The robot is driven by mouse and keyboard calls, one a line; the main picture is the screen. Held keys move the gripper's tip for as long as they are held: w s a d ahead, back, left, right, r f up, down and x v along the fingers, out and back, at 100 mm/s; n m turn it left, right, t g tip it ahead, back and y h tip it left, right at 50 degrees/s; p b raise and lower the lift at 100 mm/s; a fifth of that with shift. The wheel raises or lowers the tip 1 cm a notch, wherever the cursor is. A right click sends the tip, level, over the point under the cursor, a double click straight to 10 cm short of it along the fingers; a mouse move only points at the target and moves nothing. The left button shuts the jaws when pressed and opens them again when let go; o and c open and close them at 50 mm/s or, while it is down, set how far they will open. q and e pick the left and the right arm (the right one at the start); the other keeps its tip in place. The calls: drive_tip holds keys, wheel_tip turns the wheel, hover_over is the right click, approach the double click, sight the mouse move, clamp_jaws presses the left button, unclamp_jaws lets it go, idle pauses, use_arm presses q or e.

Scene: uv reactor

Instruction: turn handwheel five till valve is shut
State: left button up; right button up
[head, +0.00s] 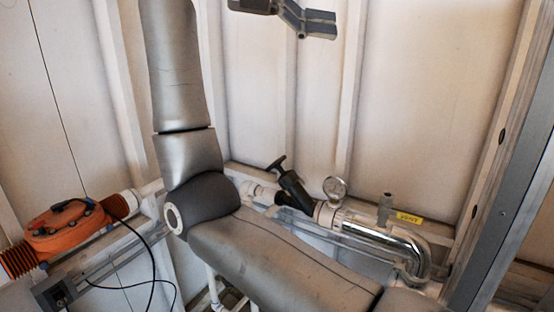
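A black valve (293,188) with a dark handwheel (277,165) on its stem sits on the pipe run in the middle, left of a round gauge (336,187). The wheel is seen nearly edge-on, and I cannot read a number on it. How far the valve is turned does not show. A dark gripper (318,22), seemingly my left, is at the top edge, well above the valve and apart from it. Its fingers look close together, but part of it is cut off. My other gripper is not in view.
A shiny bent pipe (415,250) with a yellow label (409,218) runs right. An orange unit (65,230) with black cables is at left. My grey arm crosses the lower middle and rises near the wall. A metal post (510,170) stands right. Wall space above the valve is clear.

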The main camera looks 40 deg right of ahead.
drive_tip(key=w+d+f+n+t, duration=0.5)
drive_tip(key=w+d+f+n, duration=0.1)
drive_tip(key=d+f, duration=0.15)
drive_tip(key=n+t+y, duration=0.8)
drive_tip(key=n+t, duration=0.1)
approach(277, 162)
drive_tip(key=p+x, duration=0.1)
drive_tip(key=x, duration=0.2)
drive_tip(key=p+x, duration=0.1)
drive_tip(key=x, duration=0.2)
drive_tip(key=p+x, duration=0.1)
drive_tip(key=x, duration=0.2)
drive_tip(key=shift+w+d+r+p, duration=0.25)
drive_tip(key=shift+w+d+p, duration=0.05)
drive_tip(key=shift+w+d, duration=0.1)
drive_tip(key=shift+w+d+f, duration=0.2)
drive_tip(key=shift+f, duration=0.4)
